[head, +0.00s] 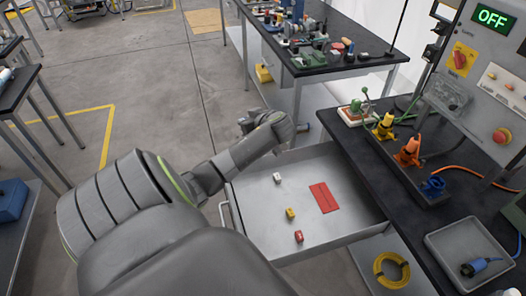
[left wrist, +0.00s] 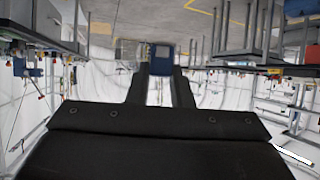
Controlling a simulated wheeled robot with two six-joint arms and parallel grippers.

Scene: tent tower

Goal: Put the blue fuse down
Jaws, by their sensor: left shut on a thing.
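My left gripper (left wrist: 162,88) is shut on the blue fuse (left wrist: 162,60), which shows between its dark fingertips in the left wrist view. In the head view my left arm reaches in from the lower left, and its wrist is above the far edge of the open drawer (head: 262,240). The fuse cannot be made out there. In the drawer lie a white fuse (head: 277,177), a yellow fuse (head: 290,212) and a red fuse (head: 298,236) in a loose row, with a flat red piece (head: 323,197) to their right. My right gripper is not in view.
The black bench (head: 352,150) on the right carries a rack of coloured plugs (head: 405,165) and a grey tray (head: 435,246) with a blue connector. A control panel (head: 480,75) reading OFF stands behind. A cluttered workbench (head: 345,68) is at the back. The drawer floor has free room.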

